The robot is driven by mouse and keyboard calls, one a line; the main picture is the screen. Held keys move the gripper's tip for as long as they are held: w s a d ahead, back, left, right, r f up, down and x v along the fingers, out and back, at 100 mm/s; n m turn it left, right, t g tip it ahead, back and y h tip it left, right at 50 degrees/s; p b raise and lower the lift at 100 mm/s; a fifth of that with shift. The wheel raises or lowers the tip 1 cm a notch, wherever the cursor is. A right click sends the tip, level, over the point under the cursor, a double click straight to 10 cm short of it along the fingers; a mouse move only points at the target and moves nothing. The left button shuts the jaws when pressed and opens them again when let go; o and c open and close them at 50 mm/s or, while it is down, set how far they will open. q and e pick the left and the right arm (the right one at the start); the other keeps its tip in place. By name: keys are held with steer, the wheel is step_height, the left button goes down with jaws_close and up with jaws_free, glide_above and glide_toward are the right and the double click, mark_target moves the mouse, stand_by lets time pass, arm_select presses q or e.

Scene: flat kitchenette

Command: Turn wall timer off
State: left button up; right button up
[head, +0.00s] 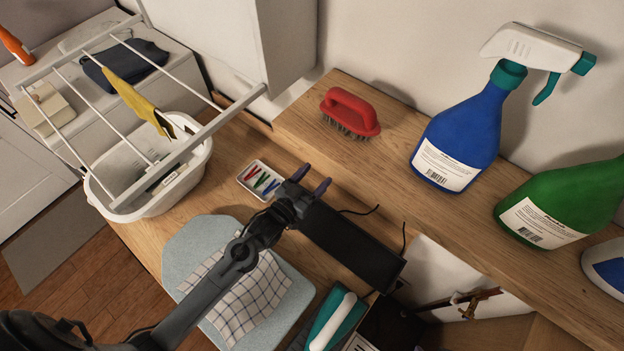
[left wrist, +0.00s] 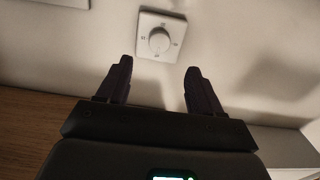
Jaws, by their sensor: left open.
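The wall timer (left wrist: 160,40) is a white square plate with a round white knob, seen in the left wrist view on the pale wall, above and between my fingertips. Small marks ring the knob, too small to read. My left gripper (left wrist: 158,85) is open and empty, its two dark fingers pointing toward the wall, apart from the timer. In the head view my left gripper (head: 308,182) is over the counter below the wooden shelf. The timer does not show in the head view. My right gripper is not in view.
A red brush (head: 350,110), a blue spray bottle (head: 462,135) and a green bottle (head: 560,205) stand on the shelf (head: 415,205). A tray of coloured pegs (head: 248,181), an ironing board (head: 190,245) with a checked cloth (head: 240,300), and a white basket (head: 165,200) lie around my arm.

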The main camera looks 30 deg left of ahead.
arm_select(q)
steer(key=shift+s, duration=0.35)
steer(key=s+a+f+g+y, duration=0.1)
steer(key=s+f+g+y, duration=0.15)
steer(key=s+g, duration=1.6)
steer(key=s+r+t+p, duration=0.4)
steer(key=s+r+p, duration=0.2)
steer(key=r+p, duration=0.6)
steer(key=shift+s+a+r, duration=0.2)
steer(key=shift+s+a, duration=0.05)
steer(key=shift+s, duration=0.15)
